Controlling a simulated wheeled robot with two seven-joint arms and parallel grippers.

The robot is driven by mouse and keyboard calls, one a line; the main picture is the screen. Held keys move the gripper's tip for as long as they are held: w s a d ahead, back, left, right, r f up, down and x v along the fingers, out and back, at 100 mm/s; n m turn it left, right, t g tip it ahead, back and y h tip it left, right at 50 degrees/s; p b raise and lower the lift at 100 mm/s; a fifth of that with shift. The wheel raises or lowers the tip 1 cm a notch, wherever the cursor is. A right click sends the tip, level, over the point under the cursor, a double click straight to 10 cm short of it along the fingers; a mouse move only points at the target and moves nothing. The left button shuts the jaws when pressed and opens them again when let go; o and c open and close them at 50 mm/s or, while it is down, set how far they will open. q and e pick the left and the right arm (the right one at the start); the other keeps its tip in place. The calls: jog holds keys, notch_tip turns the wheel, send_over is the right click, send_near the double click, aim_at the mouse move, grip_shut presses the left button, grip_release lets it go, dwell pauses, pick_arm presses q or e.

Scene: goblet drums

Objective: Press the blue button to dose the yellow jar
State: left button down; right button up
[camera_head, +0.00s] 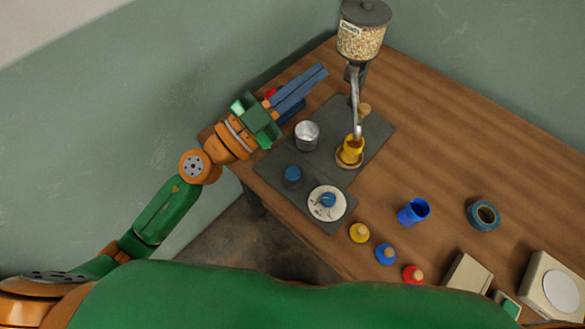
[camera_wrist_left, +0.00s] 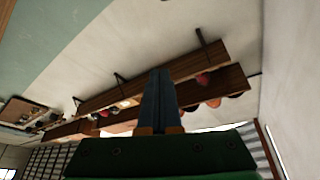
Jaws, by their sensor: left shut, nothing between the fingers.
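The yellow jar (camera_head: 353,146) stands on a small round stand under the curved metal spout of a grain dispenser (camera_head: 361,35), on a dark grey mat (camera_head: 345,113). The fingers also show in the left wrist view (camera_wrist_left: 158,75).
A metal cup (camera_head: 307,134) stands on the mat, left of the jar. Yellow (camera_head: 360,232), blue (camera_head: 386,253) and red (camera_head: 413,274) small pieces line the near table edge. A blue cup (camera_head: 413,211) and tape roll (camera_head: 484,215) stand right.

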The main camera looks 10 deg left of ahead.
pick_arm(q)
jog(key=s+d+f+m+g+y, duration=0.1)
jog(key=s+f+m+g+y, duration=0.15)
jog(key=f+g, duration=0.25)
jog(key=s+d+f+m+g+y, duration=0.1)
jog(key=d+f+m+g, duration=0.1)
jog(key=f+m+g, duration=0.25)
jog(key=w+a+f+n+y, duration=0.1)
jog(key=w+a+f+y, duration=0.1)
jog(key=a+f+y, duration=0.3)
jog(key=shift+a+f+n, duration=0.15)
jog(key=shift+a+n, duration=0.25)
jog(key=shift+a, duration=0.4)
